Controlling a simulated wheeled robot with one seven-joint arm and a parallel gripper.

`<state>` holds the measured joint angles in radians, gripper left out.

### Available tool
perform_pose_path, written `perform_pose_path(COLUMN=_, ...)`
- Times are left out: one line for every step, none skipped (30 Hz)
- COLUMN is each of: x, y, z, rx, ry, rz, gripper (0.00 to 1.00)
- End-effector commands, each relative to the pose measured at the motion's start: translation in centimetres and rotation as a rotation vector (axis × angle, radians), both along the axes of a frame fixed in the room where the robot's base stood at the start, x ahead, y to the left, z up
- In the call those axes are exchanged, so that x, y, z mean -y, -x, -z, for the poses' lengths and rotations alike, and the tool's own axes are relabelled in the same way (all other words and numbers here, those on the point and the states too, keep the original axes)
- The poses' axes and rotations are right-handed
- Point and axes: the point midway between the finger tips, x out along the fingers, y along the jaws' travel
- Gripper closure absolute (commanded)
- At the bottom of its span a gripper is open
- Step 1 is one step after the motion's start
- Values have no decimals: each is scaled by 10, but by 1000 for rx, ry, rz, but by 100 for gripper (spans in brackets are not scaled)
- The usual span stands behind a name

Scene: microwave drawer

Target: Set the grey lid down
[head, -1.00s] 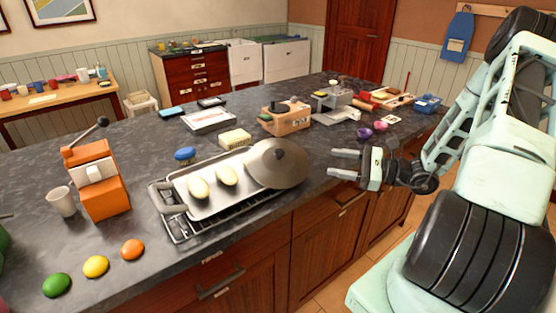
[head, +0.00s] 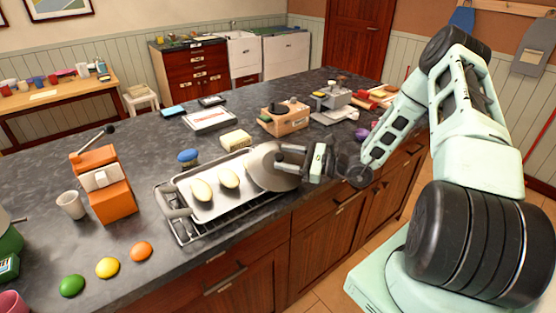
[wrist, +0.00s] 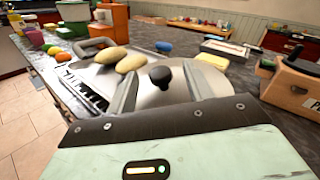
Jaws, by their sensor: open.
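The grey lid (head: 262,172) is a round metal disc with a black knob (wrist: 160,76). It lies over the right end of the metal tray (head: 213,208), partly overhanging the counter side. My gripper (head: 280,158) is open above the lid's right part, its fingers pointing left. In the wrist view the knob shows between my two fingers (wrist: 160,86), with a gap on each side. Two pale oval loaves (head: 229,178) lie on the tray, left of the lid.
A wire rack (head: 190,232) sits under the tray. A yellow block (head: 236,140), a blue oval item (head: 188,157) and a wooden box (head: 286,120) stand behind. An orange machine (head: 108,193) and a cup (head: 70,205) are at left.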

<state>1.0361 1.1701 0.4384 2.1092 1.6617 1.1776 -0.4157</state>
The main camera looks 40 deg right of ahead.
Motion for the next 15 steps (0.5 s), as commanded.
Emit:
perform_pose_path(x=-2, y=-3, z=-1, rx=0, ry=0, rz=-1, gripper=49)
perform_pose_path(x=-3, y=-3, z=-1, rx=0, ry=0, rz=-1, gripper=49)
perform_pose_path(x=-3, y=-4, z=0, rx=0, ry=0, rz=0, gripper=49)
perform_pose_path(x=-4, y=-4, z=0, rx=-1, ry=1, rz=0, gripper=49)
perform_pose_path(x=-3, y=-4, z=0, rx=-1, ry=1, rz=0, gripper=49)
perform_pose_path(x=-3, y=-4, z=1, rx=-1, ry=1, rz=0, gripper=49)
perform_pose_path(x=-3, y=-4, z=1, rx=-1, ry=0, rz=1, gripper=49)
perform_pose_path(x=-3, y=-4, z=1, rx=-1, ry=1, rz=0, gripper=49)
perform_pose_path(x=-3, y=-4, z=1, rx=-1, ry=1, rz=0, gripper=51)
perform_pose_path(x=-3, y=-4, z=1, rx=-1, ry=1, rz=0, gripper=60)
perform_pose_path(x=-3, y=-4, z=1, rx=-1, ry=1, rz=0, gripper=68)
perform_pose_path(x=-3, y=-4, z=1, rx=-1, ry=1, rz=0, gripper=79)
perform_pose_path(x=-3, y=-4, z=1, rx=-1, ry=1, rz=0, gripper=88)
perform_pose_path(x=-3, y=-4, z=1, rx=-1, ry=1, rz=0, gripper=96)
perform_pose_path(x=-3, y=-4, z=1, rx=-1, ry=1, rz=0, gripper=100)
